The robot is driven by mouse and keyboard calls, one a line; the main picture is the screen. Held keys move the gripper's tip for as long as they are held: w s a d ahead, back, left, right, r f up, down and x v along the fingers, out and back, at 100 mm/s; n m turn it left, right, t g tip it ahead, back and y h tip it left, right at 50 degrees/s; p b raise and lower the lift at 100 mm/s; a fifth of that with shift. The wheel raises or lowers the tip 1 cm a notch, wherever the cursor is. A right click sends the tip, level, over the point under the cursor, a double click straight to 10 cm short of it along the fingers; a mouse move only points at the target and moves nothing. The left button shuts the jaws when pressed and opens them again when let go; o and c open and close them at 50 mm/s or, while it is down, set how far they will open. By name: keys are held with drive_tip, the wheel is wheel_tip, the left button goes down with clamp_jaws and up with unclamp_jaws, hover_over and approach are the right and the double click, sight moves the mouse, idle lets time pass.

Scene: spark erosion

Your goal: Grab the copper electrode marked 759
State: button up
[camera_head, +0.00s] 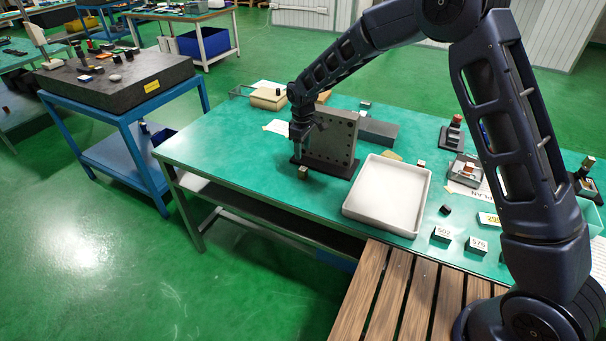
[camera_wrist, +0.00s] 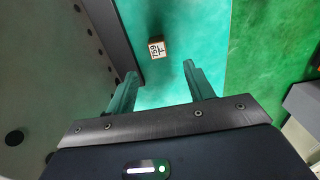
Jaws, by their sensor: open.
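The electrode marked 759 (camera_wrist: 154,47) is a small block with a pale label on top in the wrist view. It lies on the green table, ahead of and between my fingertips, apart from them. In the head view the small brownish block (camera_head: 303,172) sits near the table's front left edge, just below my gripper (camera_head: 300,148). In the wrist view my gripper (camera_wrist: 160,80) is open, its two fingers spread with nothing between them. The sides of the block are mostly hidden in the wrist view.
A grey upright plate with holes (camera_head: 331,141) stands right beside my gripper. A white tray (camera_head: 428,207) lies to its right. Blocks marked 502 (camera_head: 442,234) and 576 (camera_head: 476,245) stand further right. The table's front edge is close to the electrode; open table lies left.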

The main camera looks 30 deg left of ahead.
hover_over(303, 169)
wheel_tip(303, 169, down, 5)
drive_tip(key=shift+s+r, duration=0.1)
drive_tip(key=shift+s, duration=0.05)
drive_tip(key=shift+w+f, duration=0.15)
drive_tip(key=shift+f, duration=1.4)
drive_tip(key=shift+w+f, duration=0.1)
drive_tip(key=shift+f, duration=1.45)
clamp_jaws()
